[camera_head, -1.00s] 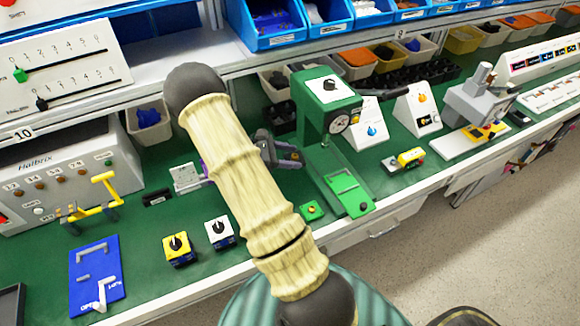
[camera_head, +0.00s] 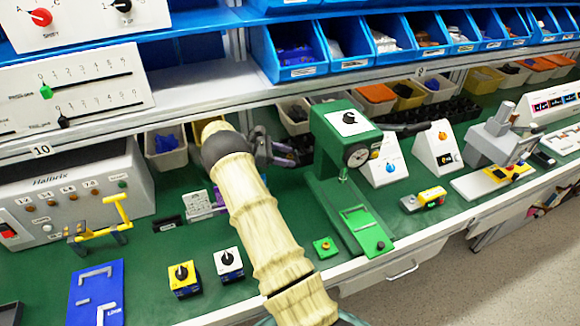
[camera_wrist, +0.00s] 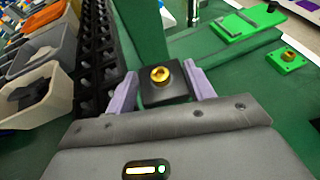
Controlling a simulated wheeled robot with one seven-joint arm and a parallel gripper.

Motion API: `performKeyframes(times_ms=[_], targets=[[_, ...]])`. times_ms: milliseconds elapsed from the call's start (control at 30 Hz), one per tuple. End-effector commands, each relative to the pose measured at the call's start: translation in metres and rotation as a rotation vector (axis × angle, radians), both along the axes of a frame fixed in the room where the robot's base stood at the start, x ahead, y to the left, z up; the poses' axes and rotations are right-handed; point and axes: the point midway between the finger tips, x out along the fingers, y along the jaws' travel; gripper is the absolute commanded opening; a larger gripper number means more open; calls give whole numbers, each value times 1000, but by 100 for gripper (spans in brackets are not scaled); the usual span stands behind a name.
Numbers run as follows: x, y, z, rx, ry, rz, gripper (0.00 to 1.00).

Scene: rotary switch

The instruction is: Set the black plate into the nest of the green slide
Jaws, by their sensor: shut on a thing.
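The black plate (camera_wrist: 163,92), with a brass knob on top, sits between the two lilac fingers of my gripper (camera_wrist: 160,78) in the wrist view. My gripper is shut on it. In the head view my gripper (camera_head: 264,148) is left of the green press, near the back bins, and the plate cannot be made out clearly. The green slide (camera_head: 358,218) lies at the foot of the press, to the right and in front of my gripper. It also shows at the top right of the wrist view (camera_wrist: 240,25), apart from the plate.
The green press (camera_head: 342,150) stands beside my gripper. A black rack (camera_wrist: 100,65) and bins (camera_wrist: 45,85) line the left of the wrist view. A small green block with a brass knob (camera_head: 325,247) sits left of the slide.

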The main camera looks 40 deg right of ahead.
Motion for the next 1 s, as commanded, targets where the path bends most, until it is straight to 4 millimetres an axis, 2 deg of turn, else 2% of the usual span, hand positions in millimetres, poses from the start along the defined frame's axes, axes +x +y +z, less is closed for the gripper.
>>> performKeyframes(times_ms=[100, 333, 1000], targets=[[13, -4, -2, -2, -2, 0, 22], [27, -7, -1, 0, -1, 0, 22], [29, -7, 0, 0, 0, 0, 22]])
